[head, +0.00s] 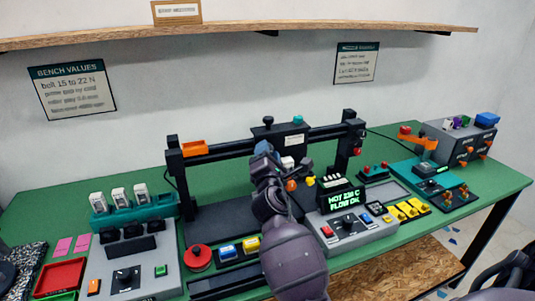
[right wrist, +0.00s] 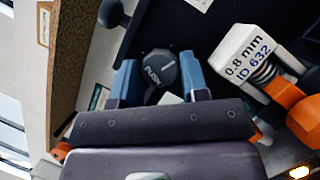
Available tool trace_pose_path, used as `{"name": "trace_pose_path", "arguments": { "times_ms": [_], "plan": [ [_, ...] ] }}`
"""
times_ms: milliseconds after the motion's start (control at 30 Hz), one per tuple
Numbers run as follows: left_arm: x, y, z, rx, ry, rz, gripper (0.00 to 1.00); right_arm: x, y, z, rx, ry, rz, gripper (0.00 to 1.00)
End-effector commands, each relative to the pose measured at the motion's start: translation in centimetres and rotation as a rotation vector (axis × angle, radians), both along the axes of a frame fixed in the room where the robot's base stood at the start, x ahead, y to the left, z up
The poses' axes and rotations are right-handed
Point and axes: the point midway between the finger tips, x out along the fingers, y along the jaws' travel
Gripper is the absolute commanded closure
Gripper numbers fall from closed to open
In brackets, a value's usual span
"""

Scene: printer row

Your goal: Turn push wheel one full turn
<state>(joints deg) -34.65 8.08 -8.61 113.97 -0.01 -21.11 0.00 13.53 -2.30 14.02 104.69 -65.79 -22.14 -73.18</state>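The push wheel (right wrist: 158,68) is a dark round knob with the word PUSH and a pale line mark on its face. In the right wrist view it shows between the two blue fingertips of my right gripper (right wrist: 160,78). The fingers stand apart, one on each side of the wheel; I cannot tell whether they touch it. In the head view my right gripper (head: 265,150) is at the black gantry's crossbar (head: 232,147) and hides the wheel. My left gripper is not in view.
A white block marked 0.8 mm (right wrist: 248,50), with a spring and orange part, is close to the right of the fingers. A grey control box (head: 348,228) stands right of my arm on the green bench (head: 50,205). A wooden shelf (head: 230,33) runs above.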

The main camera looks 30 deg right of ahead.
Motion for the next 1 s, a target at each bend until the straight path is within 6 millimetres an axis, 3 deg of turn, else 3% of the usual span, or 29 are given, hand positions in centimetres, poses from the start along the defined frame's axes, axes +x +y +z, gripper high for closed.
{"name": "trace_pose_path", "arguments": {
  "times_ms": [33,167,467,667,700,767,1000],
  "plan": [
    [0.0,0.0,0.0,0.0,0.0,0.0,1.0,0.0,0.0,0.0,0.0,0.0,0.0,0.67],
    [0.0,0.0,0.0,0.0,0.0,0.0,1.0,0.0,0.0,0.0,0.0,0.0,0.0,0.86],
    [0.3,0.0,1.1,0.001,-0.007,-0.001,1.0,0.0,0.1,0.2,0.132,-0.032,0.0,0.86],
    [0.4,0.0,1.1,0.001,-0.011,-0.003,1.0,0.0,0.1,0.0,0.133,-0.033,0.0,0.86],
    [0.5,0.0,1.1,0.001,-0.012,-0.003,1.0,0.0,0.1,0.0,0.133,-0.033,0.0,0.61],
    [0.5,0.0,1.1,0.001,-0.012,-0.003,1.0,0.0,0.1,0.0,0.133,-0.033,0.0,0.52],
    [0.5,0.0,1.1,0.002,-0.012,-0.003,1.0,0.0,0.1,0.1,0.133,-0.033,0.0,0.52]
  ]
}}
